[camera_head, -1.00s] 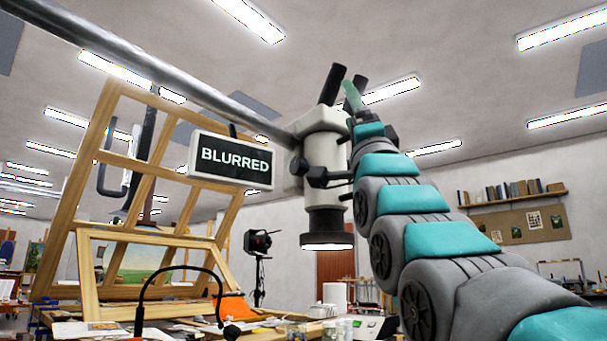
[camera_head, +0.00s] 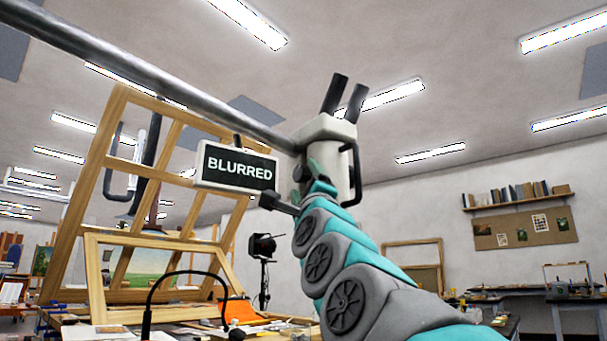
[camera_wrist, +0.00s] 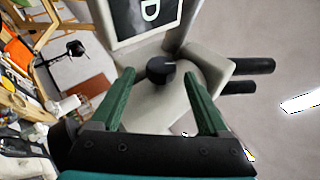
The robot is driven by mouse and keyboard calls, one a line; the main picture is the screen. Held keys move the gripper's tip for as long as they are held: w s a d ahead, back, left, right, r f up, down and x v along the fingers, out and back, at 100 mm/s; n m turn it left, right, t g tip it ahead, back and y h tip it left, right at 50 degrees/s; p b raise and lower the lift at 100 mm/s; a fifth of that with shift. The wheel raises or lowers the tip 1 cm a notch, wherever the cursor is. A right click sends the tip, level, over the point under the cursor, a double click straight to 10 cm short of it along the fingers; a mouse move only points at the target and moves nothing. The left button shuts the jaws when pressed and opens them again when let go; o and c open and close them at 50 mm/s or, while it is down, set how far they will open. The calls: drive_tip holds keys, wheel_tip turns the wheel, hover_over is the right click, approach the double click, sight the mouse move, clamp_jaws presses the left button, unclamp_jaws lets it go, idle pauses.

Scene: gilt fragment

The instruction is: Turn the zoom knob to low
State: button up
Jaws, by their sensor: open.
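The zoom knob (camera_wrist: 161,70) is a small black round knob with a pale mark on the cream microscope body (camera_wrist: 165,108). My gripper (camera_wrist: 160,78) is open, its two green fingers spread on either side of the knob in the wrist view. I cannot tell whether the fingertips reach past its face. In the head view, the microscope head (camera_head: 328,133) hangs from a metal boom, with my gripper (camera_head: 312,180) in front of its lower body. My arm hides the lower microscope and lens there. A display sign (camera_head: 238,168) on the microscope reads "BLURRED".
Two dark eyepieces (camera_head: 345,96) rise from the microscope top. The metal boom (camera_head: 150,80) runs to the upper left. A wooden easel frame (camera_head: 97,195) and a cluttered table stand at the left. The space right of my arm is fairly open.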

drive_tip(key=shift+p+x, duration=0.4)
drive_tip(key=shift+x, duration=0.75)
drive_tip(key=shift+c, duration=0.4)
clamp_jaws()
